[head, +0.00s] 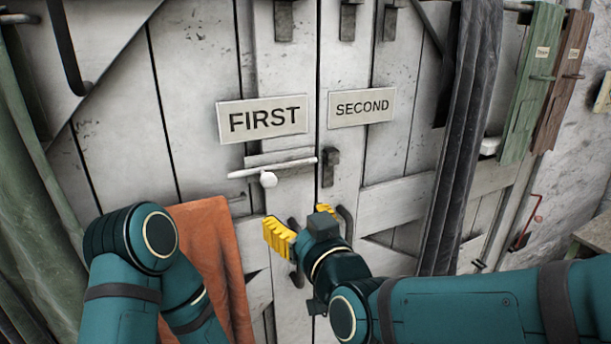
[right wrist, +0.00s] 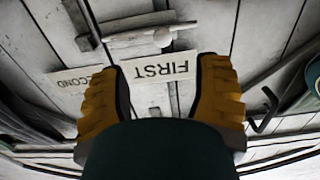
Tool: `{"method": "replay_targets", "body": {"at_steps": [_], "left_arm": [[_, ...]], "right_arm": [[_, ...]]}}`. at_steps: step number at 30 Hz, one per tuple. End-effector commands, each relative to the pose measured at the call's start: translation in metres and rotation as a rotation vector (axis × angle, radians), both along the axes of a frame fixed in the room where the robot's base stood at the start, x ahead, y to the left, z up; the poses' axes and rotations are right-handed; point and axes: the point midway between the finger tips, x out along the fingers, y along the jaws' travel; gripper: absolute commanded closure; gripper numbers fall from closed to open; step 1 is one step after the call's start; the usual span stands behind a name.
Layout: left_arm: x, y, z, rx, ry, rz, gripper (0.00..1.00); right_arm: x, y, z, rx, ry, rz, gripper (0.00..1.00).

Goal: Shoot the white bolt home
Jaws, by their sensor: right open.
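The white bolt (head: 245,173) is a thin, nearly level rod with a round knob (head: 268,180), on the left door below the FIRST sign (head: 262,119). Its right end lies near the seam between the doors, apart from a dark keeper (head: 329,168) on the right door. The bolt (right wrist: 128,40) and knob (right wrist: 163,37) show upside down in the right wrist view. My right gripper (head: 301,222) is open and empty, below and right of the knob. Its yellow fingers (right wrist: 160,85) stand wide apart. My left arm shows at lower left; its gripper is out of view.
The SECOND sign (head: 362,107) is on the right door. Dark door handles (head: 346,222) are close to my right gripper. An orange cloth (head: 215,255) hangs below the bolt, and a dark curtain (head: 460,150) hangs at right.

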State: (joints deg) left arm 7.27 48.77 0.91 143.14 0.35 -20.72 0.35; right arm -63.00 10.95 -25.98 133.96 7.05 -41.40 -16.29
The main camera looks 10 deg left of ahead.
Motion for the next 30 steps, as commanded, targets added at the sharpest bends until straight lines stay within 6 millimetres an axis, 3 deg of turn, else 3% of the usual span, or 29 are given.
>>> {"method": "replay_targets", "body": {"at_steps": [3, 8, 21, 30], "left_arm": [[0.000, 0.000, -0.001, 0.000, 0.001, 0.001, 1.00], [-0.001, 0.000, -0.001, 0.001, 0.002, 0.000, 1.00], [0.000, 0.000, 0.000, 0.000, 0.001, 0.001, 1.00], [0.000, 0.000, 0.002, 0.001, -0.001, 0.002, 1.00]], "right_arm": [[-0.002, 0.004, 0.010, 0.011, -0.022, 0.007, 0.36], [0.011, 0.013, 0.009, 0.010, -0.021, 0.006, 0.36], [0.079, 0.058, 0.009, 0.008, -0.021, 0.006, 0.36], [0.107, 0.077, 0.009, 0.011, -0.020, 0.007, 0.36]]}}
